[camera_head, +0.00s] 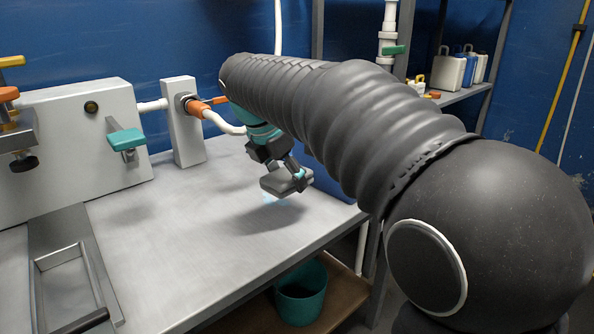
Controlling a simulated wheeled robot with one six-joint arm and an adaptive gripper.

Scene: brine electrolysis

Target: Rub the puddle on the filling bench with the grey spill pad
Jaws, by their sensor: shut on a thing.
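The grey spill pad (277,184) is held in my gripper (291,174), whose fingers are shut on it. The pad is a little above the metal filling bench (170,255), near its right end, with a dark shadow on the bench beneath it. A small light-blue patch, which looks like the puddle (269,198), shows just under the pad's lower edge. The pad hides the rest of the patch, so I cannot tell its full size. My arm crosses from the right and blocks part of the view.
A white cabinet with a teal lever (127,139) and a grey post with an orange-fitted hose (199,108) stand along the bench's back. A metal frame (70,268) is at front left. A teal bucket (301,294) sits below. The bench's middle is clear.

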